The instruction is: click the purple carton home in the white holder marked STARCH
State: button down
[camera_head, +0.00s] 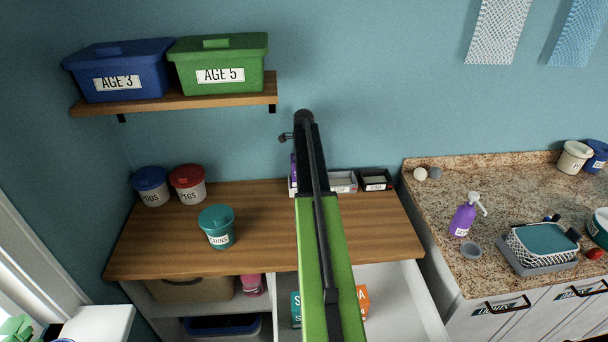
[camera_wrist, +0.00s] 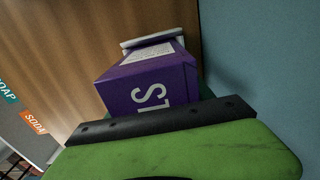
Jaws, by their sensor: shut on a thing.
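The purple carton (camera_wrist: 150,75) fills the middle of the wrist view, with large white letters, partly cut off, on its near face and a white label on another. My gripper (camera_wrist: 165,120) is shut on it; its black edge covers the carton's lower part. A white holder (camera_wrist: 152,38) shows at the carton's far end; I cannot tell whether the carton is inside it. In the head view a strip of the carton (camera_head: 293,168) shows left of my arm, by the wall, above a white holder edge (camera_head: 292,189). My arm hides the gripper and most of the carton there. No STARCH marking is readable.
A pale holder (camera_head: 342,183) and a black holder (camera_head: 376,180) stand right of my arm at the wall. A teal tub (camera_head: 217,227) stands on the wooden counter (camera_head: 262,230). An open drawer below holds teal and orange (camera_head: 362,301) cartons.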

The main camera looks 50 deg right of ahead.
jog(key=shift+f+b, duration=0.35)
dwell(0.4)
jog(key=shift+c, duration=1.6)
grip_release()
notch_tip(320, 180, up, 18)
jog(key=p, duration=1.7)
jog(key=shift+f+p, duration=0.15)
jog(key=shift+p, duration=0.15)
jog(key=shift+f, duration=0.15)
jog(key=shift+c, duration=0.5)
grip_shut()
